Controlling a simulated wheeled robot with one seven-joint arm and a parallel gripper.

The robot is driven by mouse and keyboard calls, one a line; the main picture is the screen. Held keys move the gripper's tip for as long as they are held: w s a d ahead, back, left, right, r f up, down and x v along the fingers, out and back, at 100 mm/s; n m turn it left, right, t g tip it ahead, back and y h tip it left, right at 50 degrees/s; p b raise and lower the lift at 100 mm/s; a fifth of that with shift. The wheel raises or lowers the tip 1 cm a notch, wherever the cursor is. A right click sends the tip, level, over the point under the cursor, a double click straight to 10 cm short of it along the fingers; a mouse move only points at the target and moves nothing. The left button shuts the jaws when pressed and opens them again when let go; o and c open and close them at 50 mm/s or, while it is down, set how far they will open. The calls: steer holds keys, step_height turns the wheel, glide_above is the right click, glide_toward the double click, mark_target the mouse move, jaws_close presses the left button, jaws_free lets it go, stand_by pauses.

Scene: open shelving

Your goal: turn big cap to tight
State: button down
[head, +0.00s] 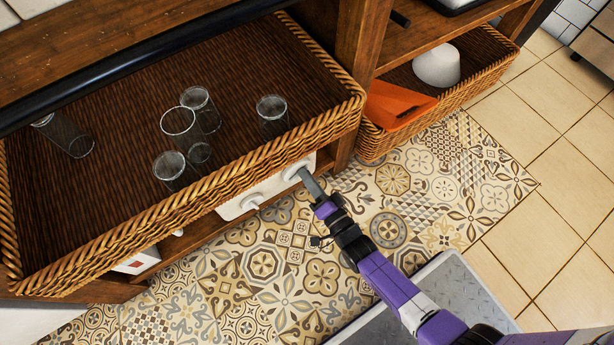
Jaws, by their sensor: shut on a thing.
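A white panel (230,210) stands under the wicker basket's front edge, partly hidden by it. It carries two white round caps. One cap (293,171), which I take for the big cap, sits at the panel's right part and looks larger. A smaller-looking cap (252,203) sits to its left. My gripper (306,176) reaches in from the lower right, shut on the right cap. The grip itself is small in view, and the cap's rotation cannot be told.
Above the panel, a wide wicker basket (335,128) holds several clear glasses. A second basket (455,105) at the upper right holds an orange object (395,104) and a white bowl (437,66). A white box (138,261) sits low at left.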

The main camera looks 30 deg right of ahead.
steer(key=m, duration=0.2)
steer(key=m+b, duration=0.1)
steer(key=m, duration=0.2)
steer(key=shift+f+m, duration=0.35)
steer(key=shift+m, duration=0.05)
stand_by(0.3)
steer(key=c, duration=1.5)
jaws_free()
steer(key=shift+s+p, duration=0.9)
steer(key=shift+s, duration=3)
